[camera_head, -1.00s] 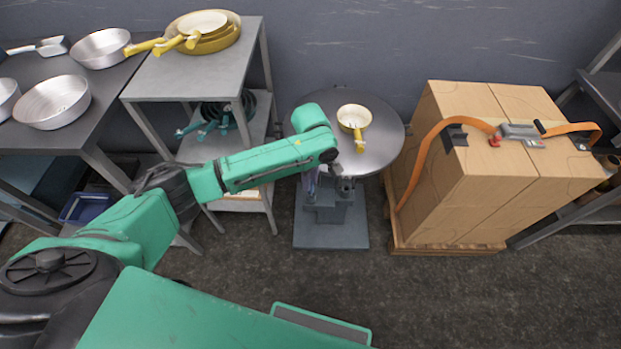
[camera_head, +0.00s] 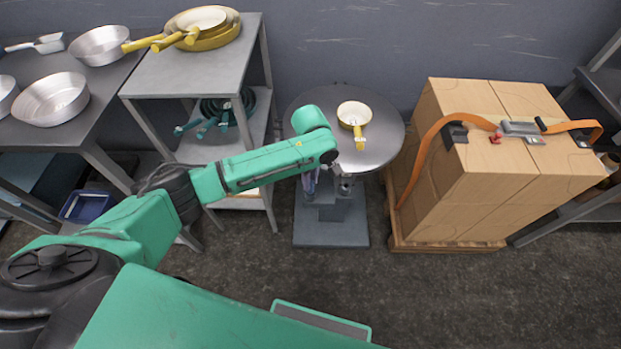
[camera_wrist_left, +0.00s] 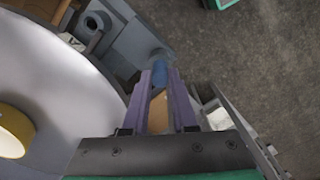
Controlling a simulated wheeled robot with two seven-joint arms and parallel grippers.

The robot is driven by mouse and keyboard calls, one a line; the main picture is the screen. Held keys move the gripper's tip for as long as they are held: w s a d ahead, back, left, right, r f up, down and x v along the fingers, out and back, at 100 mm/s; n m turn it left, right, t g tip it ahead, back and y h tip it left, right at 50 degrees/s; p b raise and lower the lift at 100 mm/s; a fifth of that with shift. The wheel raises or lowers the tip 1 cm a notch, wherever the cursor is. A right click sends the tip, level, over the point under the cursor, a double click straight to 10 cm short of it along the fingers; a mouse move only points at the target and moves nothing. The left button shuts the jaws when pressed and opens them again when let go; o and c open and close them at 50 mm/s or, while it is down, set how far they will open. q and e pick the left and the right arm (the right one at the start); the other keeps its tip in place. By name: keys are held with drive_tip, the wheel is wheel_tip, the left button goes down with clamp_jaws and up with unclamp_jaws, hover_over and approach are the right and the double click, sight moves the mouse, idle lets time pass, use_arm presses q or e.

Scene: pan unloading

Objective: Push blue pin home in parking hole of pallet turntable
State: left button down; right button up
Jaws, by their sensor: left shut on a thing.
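The pallet turntable (camera_head: 385,137) has a round grey top on a pedestal, and its edge fills the left of the wrist view (camera_wrist_left: 60,95). My left gripper (camera_head: 312,185) is low at the turntable's front. In the wrist view its purple fingers (camera_wrist_left: 160,82) are shut on the blue pin (camera_wrist_left: 159,62), whose blue end shows at the fingertips. The pin meets the edge of a grey bracket (camera_wrist_left: 125,42) beside the top. A round hole (camera_wrist_left: 91,22) shows farther along that bracket. The pin's lower end is hidden, so I cannot tell how deep it sits. My right gripper is out of view.
A small cream pan with a yellow handle (camera_head: 354,115) stands on the turntable. Strapped cartons (camera_head: 470,185) on a wooden pallet stand close on the right. A grey shelf with yellow pans (camera_head: 185,75) stands on the left. The floor in front is clear.

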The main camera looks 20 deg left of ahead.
use_arm(q)
drive_tip(key=c, duration=0.6)
unclamp_jaws()
wheel_tip(320, 180, up, 14)
drive_tip(key=shift+r+p, duration=0.2)
drive_tip(key=shift+p, duration=0.15)
